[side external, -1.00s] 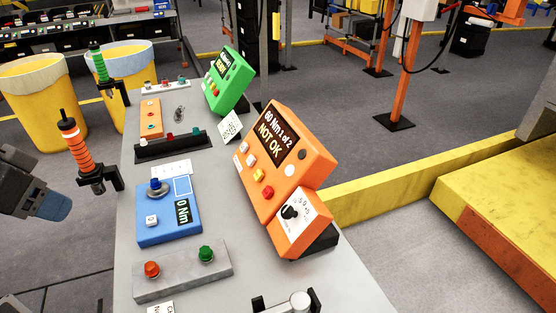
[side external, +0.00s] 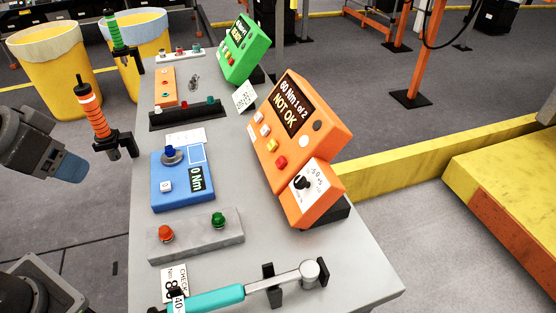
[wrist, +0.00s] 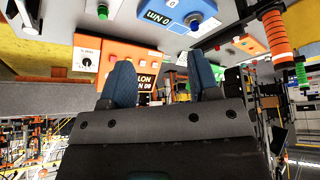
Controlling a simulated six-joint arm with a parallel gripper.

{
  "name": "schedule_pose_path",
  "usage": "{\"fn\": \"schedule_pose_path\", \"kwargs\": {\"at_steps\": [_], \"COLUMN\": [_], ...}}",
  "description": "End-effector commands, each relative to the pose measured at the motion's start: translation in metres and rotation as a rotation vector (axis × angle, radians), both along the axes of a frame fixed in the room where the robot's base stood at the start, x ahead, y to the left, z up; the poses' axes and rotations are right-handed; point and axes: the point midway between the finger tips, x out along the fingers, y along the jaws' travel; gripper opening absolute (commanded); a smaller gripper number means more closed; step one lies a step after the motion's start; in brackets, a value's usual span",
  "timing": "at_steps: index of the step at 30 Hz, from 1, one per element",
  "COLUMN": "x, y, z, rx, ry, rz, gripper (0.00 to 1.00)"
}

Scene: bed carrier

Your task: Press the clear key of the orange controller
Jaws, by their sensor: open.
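The orange controller (side external: 300,143) stands tilted on the grey bench, its screen reading "60 Nm 1 of 2 NOT OK". Below the screen are several small keys, among them a yellow key (side external: 272,145) and a red key (side external: 281,162); their labels are too small to read. My gripper (side external: 70,167) is at the left edge, clear of the bench and well away from the controller. In the wrist view, my gripper (wrist: 163,78) is open and empty; its blue fingers partly hide the upside-down orange controller (wrist: 112,48), including its key area.
A blue controller (side external: 180,202), a grey button box (side external: 195,238) and a teal torque wrench (side external: 215,299) lie on the bench. An orange-banded screwdriver (side external: 95,113) stands at its left edge near my gripper. A green controller (side external: 260,45) stands behind.

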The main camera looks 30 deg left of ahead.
Motion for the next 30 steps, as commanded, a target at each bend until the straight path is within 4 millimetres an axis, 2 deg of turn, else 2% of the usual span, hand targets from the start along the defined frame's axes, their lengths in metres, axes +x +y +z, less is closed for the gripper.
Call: {"fn": "schedule_pose_path", "kwargs": {"at_steps": [2, 17, 30], "x": [0.0000, 0.0000, 0.0000], "y": [0.0000, 0.0000, 0.0000], "z": [0.0000, 0.0000, 0.0000], "rx": [0.000, 0.000, 0.000], "ry": [0.000, 0.000, 0.000], "rz": [0.000, 0.000, 0.000], "gripper": [0.48, 0.01, 0.00]}}
